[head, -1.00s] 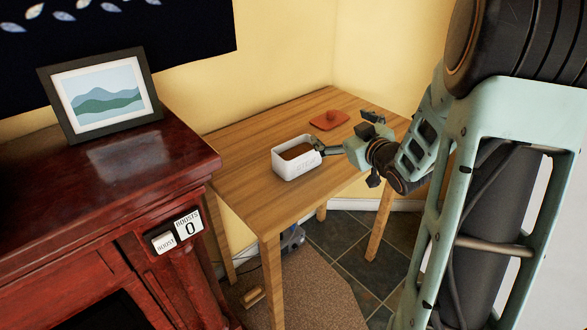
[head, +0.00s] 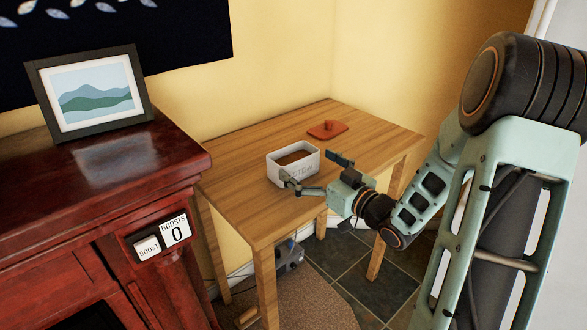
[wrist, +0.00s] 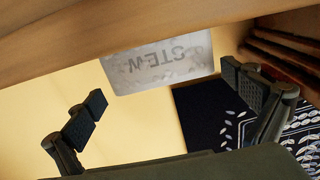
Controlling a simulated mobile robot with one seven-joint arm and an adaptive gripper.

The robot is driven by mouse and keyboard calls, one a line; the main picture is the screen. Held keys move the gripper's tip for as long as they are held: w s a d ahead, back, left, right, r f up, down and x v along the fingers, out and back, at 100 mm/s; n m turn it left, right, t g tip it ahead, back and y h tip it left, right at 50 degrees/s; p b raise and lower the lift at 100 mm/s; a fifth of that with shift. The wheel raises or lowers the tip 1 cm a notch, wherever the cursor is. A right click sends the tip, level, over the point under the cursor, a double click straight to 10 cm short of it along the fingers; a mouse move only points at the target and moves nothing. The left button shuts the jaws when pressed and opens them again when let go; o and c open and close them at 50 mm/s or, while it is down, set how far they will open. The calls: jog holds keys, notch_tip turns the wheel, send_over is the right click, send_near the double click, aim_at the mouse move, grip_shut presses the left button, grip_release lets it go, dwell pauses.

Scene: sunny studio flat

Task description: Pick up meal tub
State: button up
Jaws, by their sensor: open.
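The meal tub (head: 276,169) is a white, open-topped rectangular tub with brown contents. It stands upright on the wooden table (head: 236,205). In the wrist view the tub (wrist: 160,72) appears upside down, with the word STEW on its facing wall. My gripper (head: 314,172) is open and empty at the tub's near right side. In the wrist view its fingertips (wrist: 165,90) are spread wide, with the tub between and beyond them. In the head view one finger overlaps the tub's near wall; I cannot tell whether it touches.
A red-orange lid with a knob (head: 327,129) lies behind the tub on the table. A dark red cabinet (head: 110,180) with a framed picture (head: 92,95) stands at the left. The yellow wall (head: 280,65) is close behind the table. The table's front left is bare.

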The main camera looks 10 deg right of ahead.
aim_at(286, 149)
jog(key=b+x, duration=0.1)
jog(key=x, duration=0.4)
jog(key=shift+a, duration=0.1)
jog(key=c, duration=0.9)
jog(key=shift+r, duration=0.1)
jog(key=shift+c, duration=1.3)
jog(key=shift+r, duration=0.15)
